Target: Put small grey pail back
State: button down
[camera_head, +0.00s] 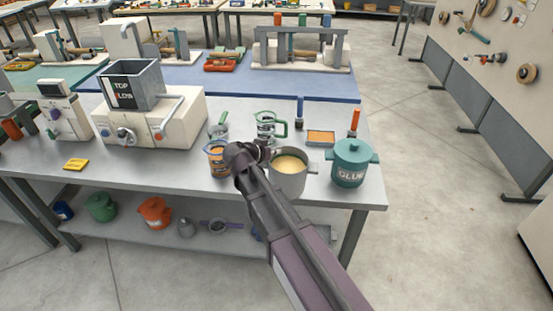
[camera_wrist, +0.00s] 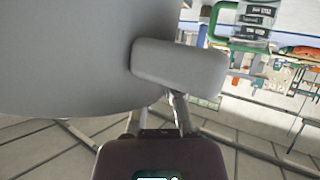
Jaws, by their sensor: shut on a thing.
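The small grey pail (camera_head: 287,182) is at the front part of the workbench, between a labelled tin and a teal glue pot. It is upright, with a pale yellow filling showing inside. My gripper (camera_head: 264,153) is at its upper left side. In the wrist view, my gripper (camera_wrist: 162,112) is shut on the pail's stubby grey side handle (camera_wrist: 178,70). The pail's wall (camera_wrist: 65,55) fills the upper left there. My arm hides part of the pail's left side, and I cannot tell whether its base touches the bench.
The teal glue pot (camera_head: 351,168) stands close right; the labelled tin (camera_head: 217,160) stands left. A green-handled jug (camera_head: 268,127), an orange-topped tray (camera_head: 321,138) and a grey hopper machine (camera_head: 150,112) are behind or left. The lower shelf (camera_head: 130,230) holds several pots.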

jog(key=w+a, duration=0.3)
jog(key=w, duration=0.6)
jog(key=shift+w+f+b, duration=0.2)
jog(key=shift+f+b, duration=0.2)
jog(key=shift+f, duration=0.05)
jog(key=shift+w+a+f+b, duration=0.1)
jog(key=shift+w+f+b, duration=0.2)
jog(key=shift+f+b, duration=0.65)
jog(key=shift+w+a+f+b, duration=0.1)
jog(key=shift+w+f+b, duration=0.2)
jog(key=shift+f+b, duration=0.6)
jog(key=c, duration=0.8)
grip_release()
jog(key=shift+s+r, duration=0.1)
